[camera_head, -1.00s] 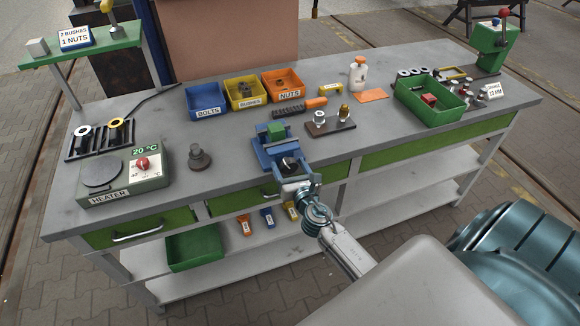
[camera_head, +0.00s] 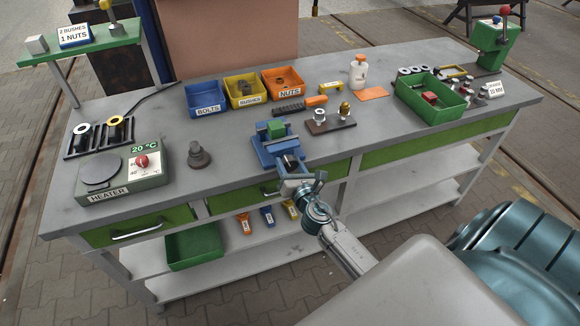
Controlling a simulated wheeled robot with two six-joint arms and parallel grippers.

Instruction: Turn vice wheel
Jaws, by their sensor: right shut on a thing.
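The blue vice (camera_head: 270,150) is fixed at the front edge of the workbench, with a green block (camera_head: 276,129) between its jaws. My right gripper (camera_head: 291,179) is at the front of the vice, shut on the vice wheel, which the gripper mostly hides. My right arm reaches up to it from the lower right. My left gripper is not in view.
Blue, yellow and orange bins (camera_head: 283,81) stand behind the vice. A stand with small fittings (camera_head: 331,124) is close to its right, and a heater (camera_head: 122,174) and a dark weight (camera_head: 199,156) are to its left. A green tray (camera_head: 431,112) stands further right.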

